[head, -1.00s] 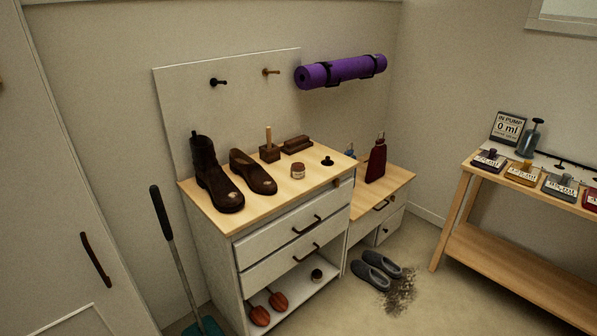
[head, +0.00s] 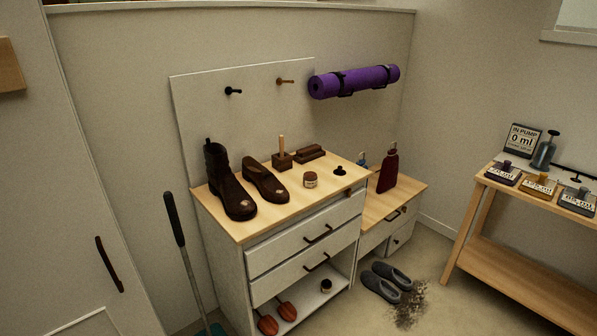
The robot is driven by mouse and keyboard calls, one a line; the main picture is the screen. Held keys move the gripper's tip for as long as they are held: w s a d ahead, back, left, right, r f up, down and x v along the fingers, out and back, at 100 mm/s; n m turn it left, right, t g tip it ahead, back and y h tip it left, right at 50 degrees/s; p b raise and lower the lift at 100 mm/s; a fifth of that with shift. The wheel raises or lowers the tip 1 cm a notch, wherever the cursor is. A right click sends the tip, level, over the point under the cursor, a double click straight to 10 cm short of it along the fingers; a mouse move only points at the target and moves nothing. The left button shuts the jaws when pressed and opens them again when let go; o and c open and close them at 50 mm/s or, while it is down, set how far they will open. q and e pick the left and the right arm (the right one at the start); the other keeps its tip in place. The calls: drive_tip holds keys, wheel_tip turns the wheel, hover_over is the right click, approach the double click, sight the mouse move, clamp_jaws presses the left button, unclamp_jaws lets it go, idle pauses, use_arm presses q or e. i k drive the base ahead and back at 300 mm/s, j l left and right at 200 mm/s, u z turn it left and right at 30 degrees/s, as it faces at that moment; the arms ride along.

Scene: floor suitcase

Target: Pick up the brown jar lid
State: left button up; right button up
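A small jar with a brown lid (head: 310,175) stands upright on the wooden top of the white drawer cabinet (head: 297,196), right of the dark boots. The lid appears to sit on the jar. A second small dark-topped jar (head: 326,286) stands on the cabinet's open lower shelf. Neither of my grippers shows in the head view.
Dark boots (head: 232,188), a brush block (head: 282,160) and a small black knob-like item (head: 340,170) share the cabinet top. A lower cabinet with a maroon bottle (head: 387,168) adjoins right. Grey slippers (head: 386,280) and dirt (head: 410,305) lie on the floor.

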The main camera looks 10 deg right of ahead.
sight(338, 172)
drive_tip(key=i+l+u, duration=0.1)
drive_tip(key=u, duration=0.3)
drive_tip(key=l+u, duration=0.5)
drive_tip(key=u, duration=0.25)
drive_tip(key=l+u, duration=0.25)
drive_tip(key=l, duration=0.25)
drive_tip(key=k+l+u, duration=0.1)
drive_tip(key=l+u, duration=0.15)
drive_tip(key=l, duration=0.25)
drive_tip(key=l+u, duration=0.1)
drive_tip(key=l, duration=0.2)
drive_tip(key=k+l+u, duration=0.1)
drive_tip(key=l, duration=0.25)
drive_tip(key=k+l+u, duration=0.1)
drive_tip(key=l, duration=0.2)
drive_tip(key=k+l, duration=0.1)
drive_tip(key=l, duration=0.2)
drive_tip(key=k+l, duration=0.15)
drive_tip(key=l, duration=0.2)
drive_tip(key=k+l, duration=0.1)
drive_tip(key=l, duration=0.2)
drive_tip(key=u, duration=0.05)
